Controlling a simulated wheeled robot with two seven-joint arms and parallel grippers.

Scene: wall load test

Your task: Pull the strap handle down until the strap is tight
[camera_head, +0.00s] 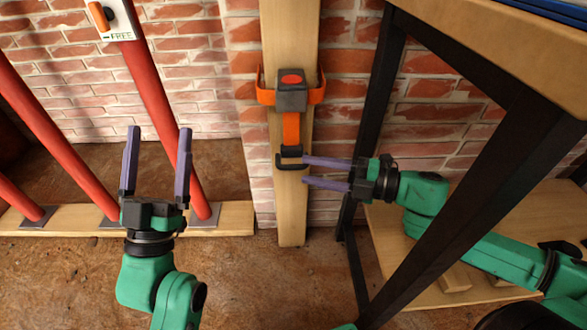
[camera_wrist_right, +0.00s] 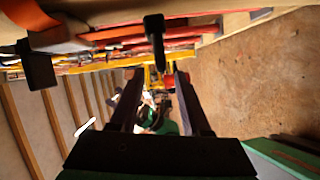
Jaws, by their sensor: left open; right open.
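The strap handle (camera_head: 291,164) is a dark bracket at the lower end of a short orange strap (camera_head: 291,130). The strap hangs from a grey buckle (camera_head: 291,92) with a red top, on an upright wooden post. My right gripper (camera_head: 304,170) is open, its purple fingers pointing left at the handle's right end. I cannot tell whether they touch it. In the right wrist view, a dark bar (camera_wrist_right: 155,35) shows above the gap between the open fingers (camera_wrist_right: 155,80). My left gripper (camera_head: 159,129) is open and empty, pointing up, well left of the post.
Red slanted props (camera_head: 160,105) stand on a wooden sill (camera_head: 75,222) at the left. A white plate (camera_head: 115,18) marked FREE with an orange lever is at the upper left. A black-framed table (camera_head: 480,45) crosses the right side; its leg (camera_head: 460,195) passes in front of my right arm.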

